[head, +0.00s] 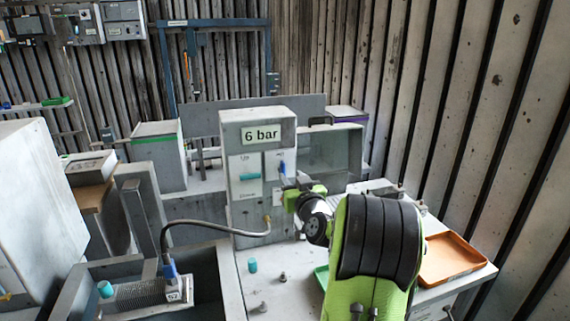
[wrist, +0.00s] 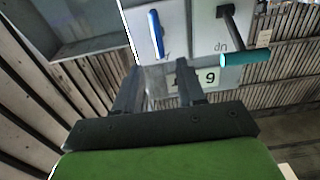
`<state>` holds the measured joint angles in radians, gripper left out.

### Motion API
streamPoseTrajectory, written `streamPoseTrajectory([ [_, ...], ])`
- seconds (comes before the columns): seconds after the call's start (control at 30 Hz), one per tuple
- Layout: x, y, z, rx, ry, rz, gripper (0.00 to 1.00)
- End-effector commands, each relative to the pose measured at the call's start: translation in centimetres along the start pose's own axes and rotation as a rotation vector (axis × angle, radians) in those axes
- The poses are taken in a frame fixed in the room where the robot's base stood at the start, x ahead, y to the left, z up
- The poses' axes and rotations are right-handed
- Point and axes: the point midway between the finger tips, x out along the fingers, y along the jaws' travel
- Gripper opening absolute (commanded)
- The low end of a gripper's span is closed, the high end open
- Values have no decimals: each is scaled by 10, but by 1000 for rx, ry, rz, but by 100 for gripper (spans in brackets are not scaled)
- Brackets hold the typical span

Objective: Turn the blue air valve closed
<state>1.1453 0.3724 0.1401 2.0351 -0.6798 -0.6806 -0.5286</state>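The blue air valve handle (head: 282,168) is on the right of the front panel of the grey box labelled "6 bar" (head: 261,134). It stands roughly upright and partly hidden by my gripper in the head view. In the wrist view the blue handle (wrist: 156,33) is a long bar, near vertical with a slight tilt, beyond my fingertips. My gripper (wrist: 158,72) is open, its two fingers apart with nothing between them. In the head view my gripper (head: 296,187) is close in front of the panel, just below and right of the blue handle.
A teal handle (head: 249,176) lies horizontal on the panel left of the blue one; it also shows in the wrist view (wrist: 245,58). A dark hose (head: 195,224) runs from the panel's lower part. An orange tray (head: 452,258) and small loose parts lie on the bench.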

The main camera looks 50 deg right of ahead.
Motion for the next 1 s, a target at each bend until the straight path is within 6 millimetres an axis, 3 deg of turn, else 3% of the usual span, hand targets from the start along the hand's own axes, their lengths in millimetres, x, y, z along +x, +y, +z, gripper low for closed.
streamPoseTrajectory([
  [0.1,29,-1,-3,1,0,-3,39],
  [0.23,51,-1,-2,1,1,-2,39],
  [0.6,62,0,0,1,-1,0,39],
  [0.87,62,0,0,1,-1,0,0],
  [1.0,62,0,0,1,-1,0,0],
])
